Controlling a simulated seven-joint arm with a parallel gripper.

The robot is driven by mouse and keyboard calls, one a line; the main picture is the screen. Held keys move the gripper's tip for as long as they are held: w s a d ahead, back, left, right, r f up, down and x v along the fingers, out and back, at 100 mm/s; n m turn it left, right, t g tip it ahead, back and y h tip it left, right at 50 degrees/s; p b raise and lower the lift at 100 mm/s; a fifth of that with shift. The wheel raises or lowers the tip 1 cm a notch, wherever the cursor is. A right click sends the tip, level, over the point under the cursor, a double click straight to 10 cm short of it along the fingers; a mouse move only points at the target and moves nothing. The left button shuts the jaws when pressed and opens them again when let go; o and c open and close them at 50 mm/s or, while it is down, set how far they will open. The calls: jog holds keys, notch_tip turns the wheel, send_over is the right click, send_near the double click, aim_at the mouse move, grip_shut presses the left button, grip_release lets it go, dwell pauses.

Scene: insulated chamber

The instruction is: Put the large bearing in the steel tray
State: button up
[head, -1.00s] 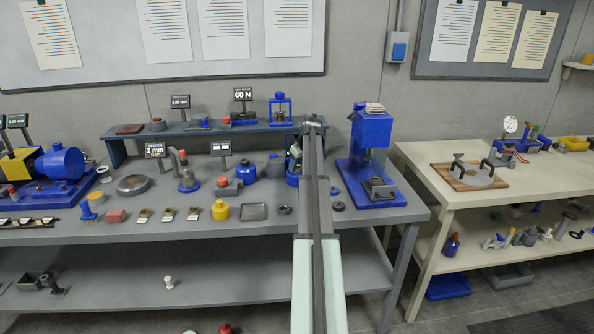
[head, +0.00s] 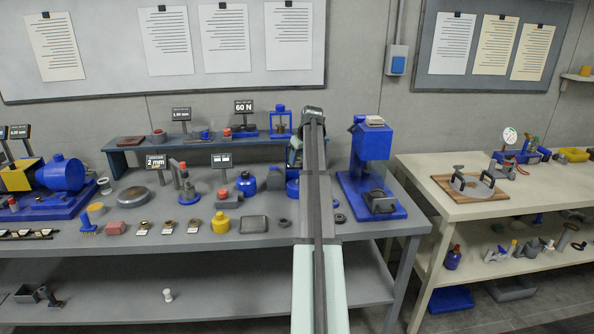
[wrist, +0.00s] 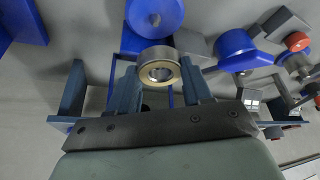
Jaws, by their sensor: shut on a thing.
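In the wrist view the large bearing (wrist: 158,72), a thick steel ring with a brassy lower face, sits between the fingers of my gripper (wrist: 160,82). The gripper is shut on it. In the head view my arm hides the bearing and most of the gripper. A shallow grey tray with a low rim, which looks like the steel tray (head: 254,224), lies near the front of the grey bench, left of my arm. Its inside looks empty.
A small dark ring (head: 284,222) lies between tray and arm; another (head: 339,217) lies right of the arm. A blue press (head: 372,165) stands right of them. A yellow pot (head: 221,222) is left of the tray. A raised shelf (head: 190,143) runs behind.

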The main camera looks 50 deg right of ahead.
jog(key=a+f+n, duration=0.1)
jog(key=a+f, duration=0.3)
jog(key=a, duration=1.6)
jog(key=w+a+f+n+y, duration=0.1)
jog(key=a+f, duration=0.4)
jog(key=a, duration=1.5)
jog(key=a+f, duration=0.4)
jog(key=a, duration=1.6)
jog(key=s+d+r+m, duration=0.1)
jog(key=d+r, duration=0.2)
jog(key=d, duration=0.8)
jog(key=d+r+m+h, duration=0.1)
jog(key=d+r, duration=0.3)
jog(key=d, duration=0.8)
jog(key=s+d+r+m, duration=0.1)
jog(key=d+r, duration=0.2)
jog(key=d, duration=0.8)
jog(key=shift+n, duration=0.5)
jog(key=shift+a+f, duration=0.15)
jog(key=shift+f, duration=2.35)
jog(key=shift+a+f, duration=0.1)
jog(key=shift+f, duration=2.4)
